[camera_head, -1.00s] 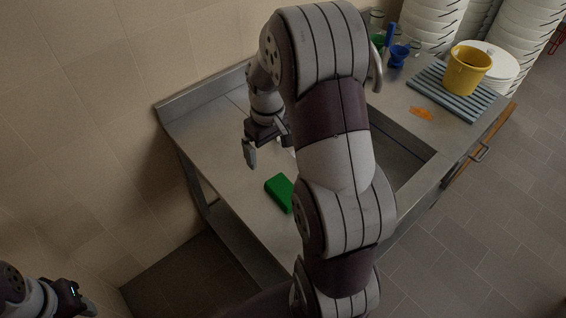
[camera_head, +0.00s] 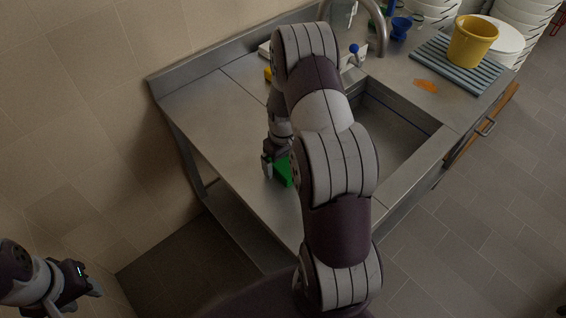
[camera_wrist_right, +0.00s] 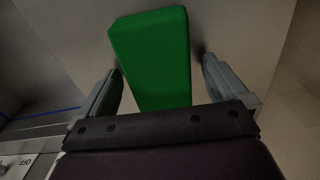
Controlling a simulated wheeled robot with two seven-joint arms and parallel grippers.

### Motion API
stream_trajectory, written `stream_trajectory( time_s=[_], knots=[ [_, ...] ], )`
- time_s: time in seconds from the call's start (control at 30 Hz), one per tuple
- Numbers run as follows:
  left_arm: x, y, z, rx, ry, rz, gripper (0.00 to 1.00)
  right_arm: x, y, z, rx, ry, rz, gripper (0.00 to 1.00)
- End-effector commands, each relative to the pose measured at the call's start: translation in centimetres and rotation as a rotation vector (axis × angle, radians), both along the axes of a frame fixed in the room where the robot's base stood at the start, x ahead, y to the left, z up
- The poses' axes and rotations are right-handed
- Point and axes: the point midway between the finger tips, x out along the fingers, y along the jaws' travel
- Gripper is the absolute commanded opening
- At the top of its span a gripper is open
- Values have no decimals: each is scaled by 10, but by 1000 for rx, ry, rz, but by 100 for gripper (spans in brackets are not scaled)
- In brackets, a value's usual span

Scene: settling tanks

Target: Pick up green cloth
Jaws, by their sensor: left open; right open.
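The green cloth (camera_head: 284,172) is a folded green block lying on the steel counter left of the sink, partly hidden by my right gripper in the head view. In the right wrist view the green cloth (camera_wrist_right: 155,58) lies between and ahead of my open right fingers (camera_wrist_right: 162,88), with a gap on each side. In the head view my right gripper (camera_head: 270,170) is down by the cloth's left edge. My left gripper (camera_head: 88,294) is open and empty at the lower left, off the counter.
The steel counter (camera_head: 205,115) is clear left of the cloth. The sink basin (camera_head: 395,130) is to the right, with a tap (camera_head: 381,25) behind. A yellow bucket (camera_head: 471,40) stands on a ribbed rack (camera_head: 450,68). An orange patch (camera_head: 426,86) lies near the rack.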

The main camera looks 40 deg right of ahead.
Motion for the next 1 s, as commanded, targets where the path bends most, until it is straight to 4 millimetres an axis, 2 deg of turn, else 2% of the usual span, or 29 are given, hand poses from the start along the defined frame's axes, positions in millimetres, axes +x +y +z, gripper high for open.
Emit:
stream_trajectory(
  time_s=[0.07,0.2,0.23,0.57,0.67,0.83,1.0],
  knots=[
    [0,0,0,0,0,0,43,0,0,0,0,0,0,100],
    [0,0,-1,0,0,0,43,0,0,0,0,0,0,54],
    [0,0,-1,0,0,0,43,0,0,0,0,0,0,46],
    [0,0,-2,0,0,0,43,0,0,3,0,-1,0,46],
    [0,0,-5,0,0,0,43,1,0,11,-2,-3,0,46],
    [0,0,-15,0,0,0,43,2,-2,42,-3,-6,-1,46],
    [0,0,-24,0,0,0,43,10,-42,63,-3,-5,-5,46]
  ],
)
